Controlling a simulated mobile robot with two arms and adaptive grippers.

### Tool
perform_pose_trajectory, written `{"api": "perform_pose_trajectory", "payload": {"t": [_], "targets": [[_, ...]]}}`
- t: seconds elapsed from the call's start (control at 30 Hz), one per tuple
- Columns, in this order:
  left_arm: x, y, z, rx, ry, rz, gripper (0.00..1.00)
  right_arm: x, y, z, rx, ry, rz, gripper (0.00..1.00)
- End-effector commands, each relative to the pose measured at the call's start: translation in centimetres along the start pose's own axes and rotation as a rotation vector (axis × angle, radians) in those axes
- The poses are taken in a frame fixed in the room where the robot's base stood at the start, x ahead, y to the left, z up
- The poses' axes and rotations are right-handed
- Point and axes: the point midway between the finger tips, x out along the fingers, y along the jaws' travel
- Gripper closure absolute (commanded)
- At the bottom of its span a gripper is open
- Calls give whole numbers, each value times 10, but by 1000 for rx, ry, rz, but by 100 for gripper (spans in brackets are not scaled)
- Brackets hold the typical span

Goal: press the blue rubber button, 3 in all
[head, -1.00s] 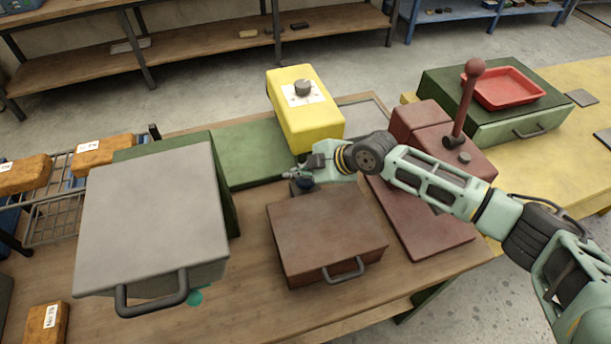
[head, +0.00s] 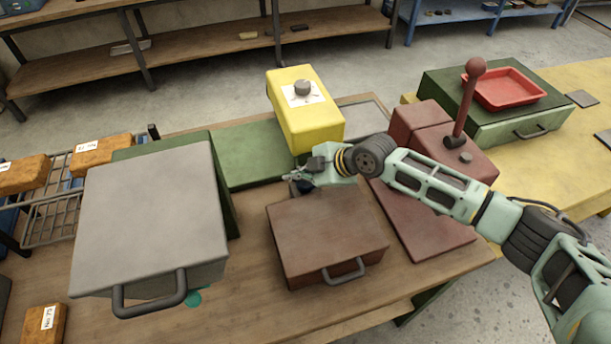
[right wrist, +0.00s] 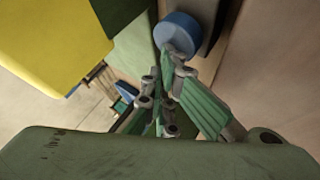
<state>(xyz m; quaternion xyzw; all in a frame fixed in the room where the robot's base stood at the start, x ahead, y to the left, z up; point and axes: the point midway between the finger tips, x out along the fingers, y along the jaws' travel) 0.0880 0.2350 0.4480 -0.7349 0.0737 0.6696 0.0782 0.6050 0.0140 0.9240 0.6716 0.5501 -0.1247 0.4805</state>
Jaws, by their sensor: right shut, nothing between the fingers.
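The blue rubber button (right wrist: 178,35) shows in the right wrist view as a round blue cap on a dark mount, just past my fingertips. In the head view it is hidden behind my right gripper (head: 290,177). The right gripper is shut and empty, and it hangs between the yellow box and the brown box. In the right wrist view its fingertips (right wrist: 168,58) overlap the near edge of the button. I cannot tell whether they touch it. My left gripper is not in view.
A yellow box (head: 305,115) stands behind the gripper, and a brown box (head: 325,230) with a handle lies in front. A large grey box (head: 150,220) stands at left. A red-knobbed lever (head: 468,100) rises at right. Bare wooden tabletop (head: 245,270) shows between the grey and brown boxes.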

Motion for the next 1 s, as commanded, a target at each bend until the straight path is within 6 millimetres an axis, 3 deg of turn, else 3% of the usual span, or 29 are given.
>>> {"api": "perform_pose_trajectory", "payload": {"t": [0.43,1.0], "targets": [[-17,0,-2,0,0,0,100,-17,13,-11,1,-2,-1,100],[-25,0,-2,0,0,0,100,-26,20,-18,0,0,1,100]]}}
